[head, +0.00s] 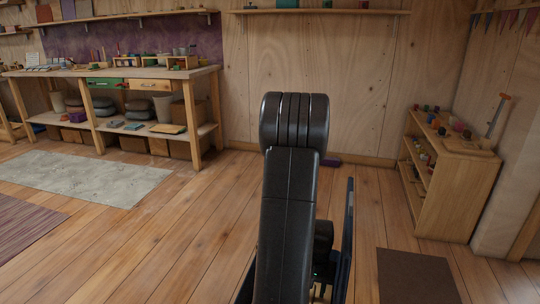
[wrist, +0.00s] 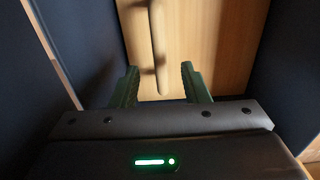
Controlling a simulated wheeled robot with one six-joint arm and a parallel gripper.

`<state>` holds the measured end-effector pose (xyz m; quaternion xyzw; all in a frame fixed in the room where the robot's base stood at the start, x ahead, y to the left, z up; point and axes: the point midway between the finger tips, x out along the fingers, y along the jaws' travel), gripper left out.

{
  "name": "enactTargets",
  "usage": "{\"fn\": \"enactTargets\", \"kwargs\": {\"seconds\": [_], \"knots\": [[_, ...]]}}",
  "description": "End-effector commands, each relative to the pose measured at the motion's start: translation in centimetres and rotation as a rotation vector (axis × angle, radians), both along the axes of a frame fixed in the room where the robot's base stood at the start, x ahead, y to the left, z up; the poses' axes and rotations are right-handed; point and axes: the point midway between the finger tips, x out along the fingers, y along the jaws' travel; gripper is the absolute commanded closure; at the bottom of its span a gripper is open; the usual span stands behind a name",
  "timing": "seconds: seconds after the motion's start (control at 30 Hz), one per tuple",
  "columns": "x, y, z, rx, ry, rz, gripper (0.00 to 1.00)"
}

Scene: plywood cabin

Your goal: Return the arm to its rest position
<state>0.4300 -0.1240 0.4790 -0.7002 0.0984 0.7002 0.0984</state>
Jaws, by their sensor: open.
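My gripper (wrist: 160,69) shows in the wrist view with its two dark green fingers spread apart. Nothing is clamped between them. Beyond and between the fingers is a pale wooden panel (wrist: 205,40) with a long wooden bar handle (wrist: 157,45). I cannot tell how far the handle is from the fingertips. Dark blue surfaces flank the panel on both sides. In the head view my black arm rises in the middle, with its upper bend at the top; it hides the floor behind it. My gripper is not visible there.
A wooden workbench (head: 120,74) with shelves stands at the back left, and a low wooden shelf unit (head: 455,190) at the right. A pale rug (head: 85,178) and a dark mat (head: 415,277) lie on the floor. The plank floor between is mostly clear.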

Motion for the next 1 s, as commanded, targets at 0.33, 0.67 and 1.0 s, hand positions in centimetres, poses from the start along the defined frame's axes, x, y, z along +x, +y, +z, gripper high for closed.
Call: {"fn": "enactTargets", "kwargs": {"seconds": [0.33,0.67,1.0], "knots": [[0.0,0.0,-3.4,0.000,0.001,0.000,0.58],[0.0,0.0,-4.7,-0.001,-0.002,0.000,0.58],[0.0,0.0,-0.1,0.000,-0.001,0.000,0.58]]}}
